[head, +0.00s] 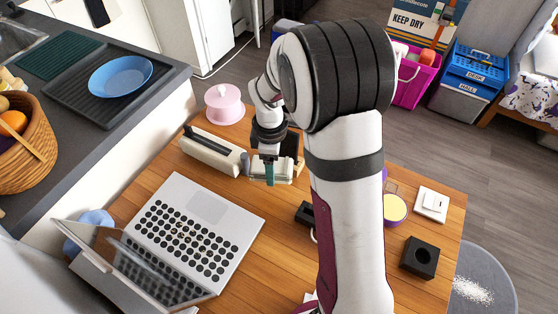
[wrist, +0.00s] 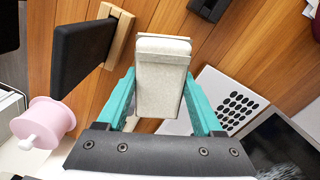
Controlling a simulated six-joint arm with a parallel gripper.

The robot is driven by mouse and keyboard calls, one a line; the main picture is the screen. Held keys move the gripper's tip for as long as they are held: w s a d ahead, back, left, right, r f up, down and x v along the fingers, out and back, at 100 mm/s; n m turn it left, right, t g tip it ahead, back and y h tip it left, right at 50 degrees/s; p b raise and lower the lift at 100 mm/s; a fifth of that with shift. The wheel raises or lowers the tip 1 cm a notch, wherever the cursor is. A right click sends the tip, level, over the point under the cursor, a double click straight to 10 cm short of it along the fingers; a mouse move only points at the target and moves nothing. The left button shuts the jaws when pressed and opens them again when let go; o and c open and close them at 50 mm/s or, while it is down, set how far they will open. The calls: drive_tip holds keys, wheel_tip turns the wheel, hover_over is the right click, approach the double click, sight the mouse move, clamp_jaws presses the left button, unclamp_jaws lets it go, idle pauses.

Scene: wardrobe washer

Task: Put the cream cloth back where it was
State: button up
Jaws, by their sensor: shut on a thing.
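My gripper (wrist: 160,85) is shut on a folded cream cloth (wrist: 162,75), which fills the gap between the teal fingers in the wrist view. The cloth looks like a thick pad with a rounded edge. In the head view my gripper (head: 270,170) is over the back part of the wooden table, with the pale cloth (head: 284,172) partly hidden by a teal finger. I cannot tell whether the cloth touches the table.
A long cream-and-black object (head: 212,151) lies just left of my gripper. A black panel with a wooden strip (wrist: 118,38) stands close by. Small black and white items are at the right.

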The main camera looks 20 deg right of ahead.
sight(273, 191)
drive_tip(key=shift+f, duration=4)
drive_tip(key=shift+f, duration=0.3)
drive_tip(key=o, duration=1.4)
drive_tip(key=shift+r, duration=5)
